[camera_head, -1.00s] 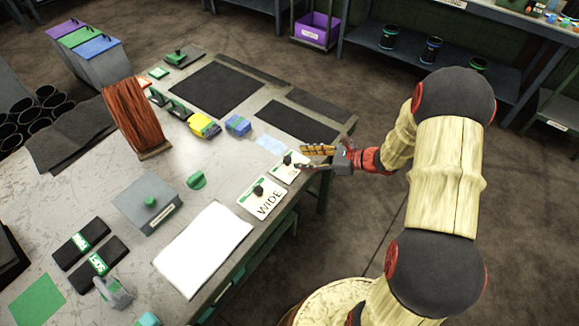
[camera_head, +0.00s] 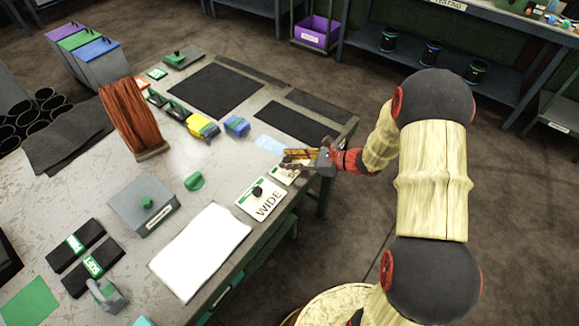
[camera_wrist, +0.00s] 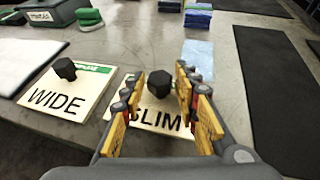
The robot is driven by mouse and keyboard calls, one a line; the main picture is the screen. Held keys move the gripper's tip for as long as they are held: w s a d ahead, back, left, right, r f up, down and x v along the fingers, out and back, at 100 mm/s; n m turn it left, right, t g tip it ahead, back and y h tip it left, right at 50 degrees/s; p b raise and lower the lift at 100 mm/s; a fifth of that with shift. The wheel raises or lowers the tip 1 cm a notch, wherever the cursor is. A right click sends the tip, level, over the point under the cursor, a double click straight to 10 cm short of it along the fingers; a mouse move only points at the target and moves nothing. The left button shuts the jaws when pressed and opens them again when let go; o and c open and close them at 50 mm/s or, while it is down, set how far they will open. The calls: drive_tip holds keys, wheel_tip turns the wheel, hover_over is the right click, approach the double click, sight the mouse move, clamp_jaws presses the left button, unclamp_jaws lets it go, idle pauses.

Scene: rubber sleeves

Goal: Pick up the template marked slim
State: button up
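The slim template (camera_wrist: 158,118) is a cream board with a green strip, the letters SLIM and a black knob (camera_wrist: 159,83). It lies flat near the table's edge; in the head view (camera_head: 283,175) my gripper partly covers it. My gripper (camera_wrist: 158,98) is open, its yellow-padded fingers on either side of the knob in the wrist view. I cannot tell whether the fingers are level with the knob, and no contact shows. The wide template (camera_head: 262,199), with its own black knob, lies just left of it in the wrist view (camera_wrist: 68,92).
A pale blue sheet (camera_wrist: 197,58) and a dark mat (camera_wrist: 275,95) lie beyond and right of the slim template. A white sheet stack (camera_head: 200,250), a grey box (camera_head: 143,207) and blue blocks (camera_head: 237,125) are also on the table (camera_head: 215,180).

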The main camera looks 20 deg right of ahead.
drive_tip(key=c, duration=0.6)
clamp_jaws()
